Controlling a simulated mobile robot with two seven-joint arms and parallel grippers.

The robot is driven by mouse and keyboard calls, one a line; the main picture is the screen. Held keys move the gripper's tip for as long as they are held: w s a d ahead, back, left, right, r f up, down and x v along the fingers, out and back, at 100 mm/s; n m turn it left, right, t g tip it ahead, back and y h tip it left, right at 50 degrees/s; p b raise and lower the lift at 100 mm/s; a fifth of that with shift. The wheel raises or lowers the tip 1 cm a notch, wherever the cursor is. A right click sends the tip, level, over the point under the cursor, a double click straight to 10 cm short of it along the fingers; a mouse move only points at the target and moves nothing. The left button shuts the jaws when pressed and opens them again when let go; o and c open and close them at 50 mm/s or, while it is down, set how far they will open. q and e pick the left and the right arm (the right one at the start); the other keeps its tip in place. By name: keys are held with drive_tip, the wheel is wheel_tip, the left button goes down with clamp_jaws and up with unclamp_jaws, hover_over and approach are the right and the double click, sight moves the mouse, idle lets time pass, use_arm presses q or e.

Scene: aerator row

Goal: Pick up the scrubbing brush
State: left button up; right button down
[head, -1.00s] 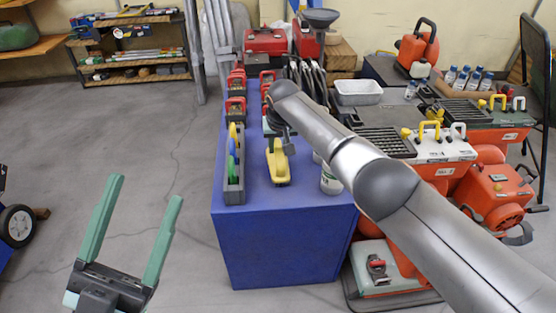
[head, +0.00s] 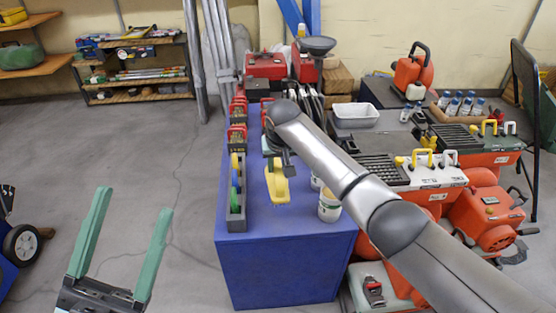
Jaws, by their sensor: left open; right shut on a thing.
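The scrubbing brush (head: 278,186) is yellow and shows over the blue table, its near end pointing towards me. My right gripper (head: 273,150) reaches down at its far end and is shut on it. The wrist and arm hide the jaws and part of the brush. I cannot tell whether the brush touches the tabletop. My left gripper (head: 135,202) is open and empty, over the floor to the left of the table.
The blue table (head: 285,270) has a grey rack (head: 236,222) of coloured tools along its left edge. A white tub (head: 329,206) stands right of the brush. Orange machines (head: 484,208) crowd the right.

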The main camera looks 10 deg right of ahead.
drive_tip(key=v, duration=0.2)
drive_tip(key=p+v, duration=0.1)
drive_tip(key=shift+s+a+r, duration=0.1)
drive_tip(key=shift+s+r, duration=0.05)
drive_tip(key=shift+s, duration=0.4)
use_arm(q)
drive_tip(key=w+n+y+p, duration=0.2)
drive_tip(key=y, duration=0.1)
drive_tip(key=w+a+f+n+y+p, duration=0.1)
drive_tip(key=w+y, duration=0.1)
drive_tip(key=shift+f+p, duration=0.1)
drive_tip(key=shift+p, duration=0.2)
use_arm(e)
drive_tip(key=s+a+r, duration=0.1)
drive_tip(key=s+r, duration=0.2)
drive_tip(key=s, duration=0.5)
drive_tip(key=shift+s+r, duration=0.15)
drive_tip(key=shift+s, duration=0.2)
drive_tip(key=c, duration=1.2)
unclamp_jaws()
drive_tip(key=shift+c, duration=0.2)
clamp_jaws()
